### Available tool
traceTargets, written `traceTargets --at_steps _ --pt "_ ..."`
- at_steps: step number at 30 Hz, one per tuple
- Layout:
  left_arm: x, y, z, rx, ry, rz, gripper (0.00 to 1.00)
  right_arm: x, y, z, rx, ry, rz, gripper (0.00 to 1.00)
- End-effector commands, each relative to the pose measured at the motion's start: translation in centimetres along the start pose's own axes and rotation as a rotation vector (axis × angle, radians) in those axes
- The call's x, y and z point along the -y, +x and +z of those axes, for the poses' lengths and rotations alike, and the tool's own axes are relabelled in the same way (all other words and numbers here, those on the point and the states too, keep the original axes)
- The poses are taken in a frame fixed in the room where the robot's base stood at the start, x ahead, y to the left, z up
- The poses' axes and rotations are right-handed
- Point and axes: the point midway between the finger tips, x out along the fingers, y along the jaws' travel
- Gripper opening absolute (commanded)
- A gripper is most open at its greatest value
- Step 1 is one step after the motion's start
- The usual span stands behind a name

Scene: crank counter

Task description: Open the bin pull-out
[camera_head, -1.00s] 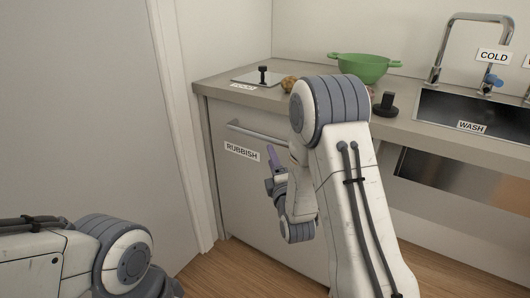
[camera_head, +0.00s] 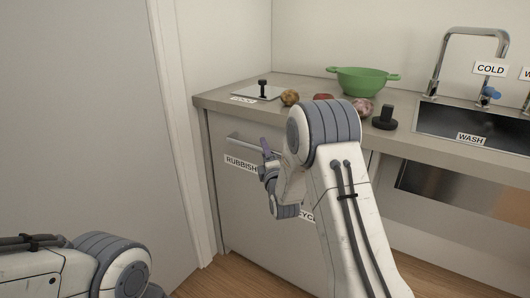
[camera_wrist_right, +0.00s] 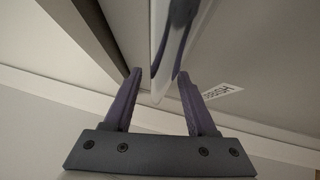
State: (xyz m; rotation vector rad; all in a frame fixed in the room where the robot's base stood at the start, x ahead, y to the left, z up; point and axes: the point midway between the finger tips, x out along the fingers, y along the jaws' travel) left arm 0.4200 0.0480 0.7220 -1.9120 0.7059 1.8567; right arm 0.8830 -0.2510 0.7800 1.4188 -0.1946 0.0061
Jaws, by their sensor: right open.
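The bin pull-out is a grey cabinet front (camera_head: 245,205) under the counter, labelled RUBBISH. It appears closed, flush under the worktop. Its horizontal bar handle (camera_head: 243,140) runs near the top edge. My right gripper (camera_head: 266,148) is open at the right part of the handle. In the right wrist view my gripper (camera_wrist_right: 160,80) has its two purple fingers apart, with a shiny pale bar (camera_wrist_right: 161,60), seemingly the handle, running between and beyond the tips. I cannot tell whether they touch. The handle's right end is hidden by my right arm. My left gripper is out of view.
On the counter (camera_head: 225,100) stand a green colander (camera_head: 362,82), several round food items, a black knob (camera_head: 385,118) and a plate with a black handle (camera_head: 262,90). The sink (camera_head: 480,122) is at right. A wall stands close left. Wooden floor (camera_head: 240,275) is clear.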

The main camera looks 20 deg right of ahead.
Motion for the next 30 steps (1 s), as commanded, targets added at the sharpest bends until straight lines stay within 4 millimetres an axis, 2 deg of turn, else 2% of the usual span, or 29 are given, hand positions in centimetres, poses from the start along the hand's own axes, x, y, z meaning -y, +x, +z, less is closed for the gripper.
traceTargets --at_steps 2,6,7,30 --pt "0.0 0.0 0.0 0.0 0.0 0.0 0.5 0.01 -0.02 0.0 0.0 0.0 0.0 0.57" --pt "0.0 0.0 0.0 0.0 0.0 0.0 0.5 0.01 -0.03 0.0 0.0 0.0 0.0 0.03" --pt "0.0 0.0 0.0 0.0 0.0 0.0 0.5 0.01 -0.04 0.0 0.0 0.0 0.0 0.0" --pt "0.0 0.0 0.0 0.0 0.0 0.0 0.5 0.05 -0.07 -0.01 0.0 0.0 -0.001 0.0"
